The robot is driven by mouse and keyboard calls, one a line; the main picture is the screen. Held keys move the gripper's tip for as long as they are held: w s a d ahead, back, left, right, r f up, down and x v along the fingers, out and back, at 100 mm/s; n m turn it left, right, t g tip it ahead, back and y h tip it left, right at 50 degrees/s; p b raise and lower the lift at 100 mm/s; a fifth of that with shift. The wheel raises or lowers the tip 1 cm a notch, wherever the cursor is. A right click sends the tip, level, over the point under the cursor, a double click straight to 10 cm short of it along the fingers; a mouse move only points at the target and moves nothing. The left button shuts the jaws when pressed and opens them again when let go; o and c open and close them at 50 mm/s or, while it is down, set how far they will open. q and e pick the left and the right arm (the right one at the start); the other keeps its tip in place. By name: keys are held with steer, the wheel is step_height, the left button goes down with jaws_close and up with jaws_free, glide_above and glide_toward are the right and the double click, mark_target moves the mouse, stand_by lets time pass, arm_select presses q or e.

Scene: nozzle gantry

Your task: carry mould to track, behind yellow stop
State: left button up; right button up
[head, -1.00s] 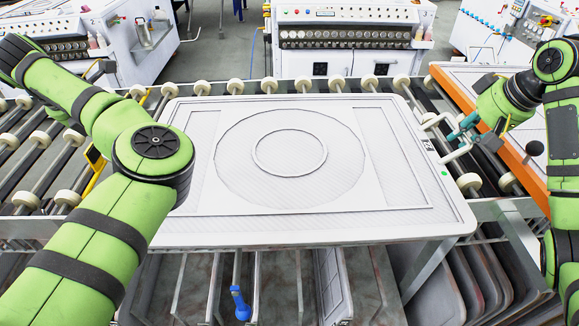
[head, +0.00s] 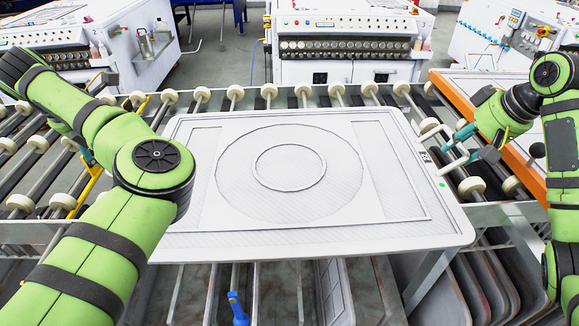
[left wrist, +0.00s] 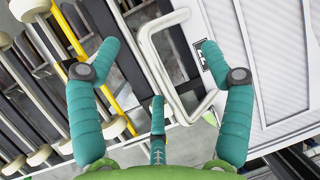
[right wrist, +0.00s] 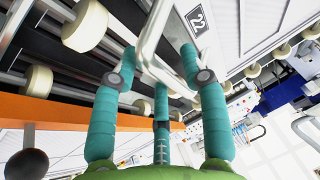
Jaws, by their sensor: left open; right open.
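The mould (head: 405,190) is a flat grey-white panel with a raised ring and a green dot, lying level over the roller track (head: 370,88). The yellow stop (head: 88,186) is left of it, partly hidden by my left arm; yellow also shows in the left wrist view (left wrist: 90,65). My left gripper (left wrist: 155,60) is open, its fingers either side of the mould's left handle (left wrist: 150,60); the head view mostly hides it. My right gripper (head: 458,143) is open at the right handle (head: 432,135), which passes between its fingers in the right wrist view (right wrist: 150,50).
An orange-edged table (head: 490,125) stands close at the right, beside my right gripper. White machines (head: 340,40) stand behind the track. Panels and a blue-handled tool (head: 237,310) sit in the rack below. Bare rollers (head: 25,150) lie at the left.

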arm_select(q)
steer(key=shift+s+a+r, duration=0.2)
steer(key=shift+r, duration=0.2)
steer(key=v, duration=1.1)
steer(key=shift+s+r, duration=0.15)
arm_select(e)
steer(key=shift+d, duration=0.1)
steer(key=shift+o, duration=0.5)
